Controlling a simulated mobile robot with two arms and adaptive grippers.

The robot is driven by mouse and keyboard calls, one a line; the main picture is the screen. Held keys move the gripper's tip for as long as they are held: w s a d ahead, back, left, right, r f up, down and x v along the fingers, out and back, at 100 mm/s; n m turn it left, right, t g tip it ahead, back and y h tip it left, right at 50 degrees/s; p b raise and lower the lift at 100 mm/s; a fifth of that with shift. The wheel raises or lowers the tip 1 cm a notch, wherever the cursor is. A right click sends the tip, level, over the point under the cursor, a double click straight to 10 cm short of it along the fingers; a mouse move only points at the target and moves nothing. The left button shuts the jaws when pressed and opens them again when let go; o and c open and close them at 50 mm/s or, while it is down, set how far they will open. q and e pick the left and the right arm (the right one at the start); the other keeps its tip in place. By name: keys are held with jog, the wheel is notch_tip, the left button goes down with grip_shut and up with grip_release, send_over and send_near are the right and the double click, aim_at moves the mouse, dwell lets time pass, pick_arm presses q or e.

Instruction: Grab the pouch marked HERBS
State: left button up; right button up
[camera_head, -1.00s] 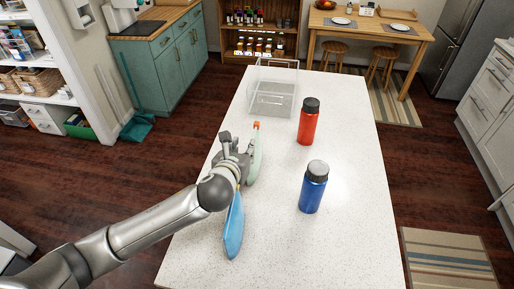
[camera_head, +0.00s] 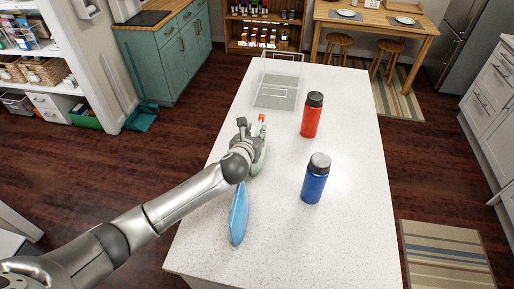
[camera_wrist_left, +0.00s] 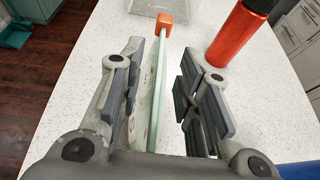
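A thin pale green pouch with an orange cap (camera_head: 259,160) stands on edge on the white table, partly hidden by my left gripper (camera_head: 249,128). In the left wrist view, the pouch (camera_wrist_left: 153,100) lies between the two spread fingers of my left gripper (camera_wrist_left: 160,82), nearer the left finger. The right finger is clearly apart from it. A blue pouch (camera_head: 238,215) stands on edge nearer the front of the table, below my left arm. I cannot read HERBS on either pouch. My right gripper is not in view.
A red bottle (camera_head: 312,116) and a blue bottle (camera_head: 316,180) stand right of the pouches. A clear open bin (camera_head: 276,94) sits at the table's far end. The table (camera_head: 345,235) is clear at the front right.

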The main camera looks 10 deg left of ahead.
pick_arm(q)
jog(key=shift+x, duration=0.85)
jog(key=shift+w+f, duration=0.1)
jog(key=shift+w, duration=0.1)
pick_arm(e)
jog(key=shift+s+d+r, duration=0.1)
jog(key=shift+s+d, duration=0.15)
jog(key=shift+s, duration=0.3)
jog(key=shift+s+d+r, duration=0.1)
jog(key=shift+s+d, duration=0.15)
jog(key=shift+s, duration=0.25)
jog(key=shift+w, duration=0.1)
pick_arm(q)
grip_shut()
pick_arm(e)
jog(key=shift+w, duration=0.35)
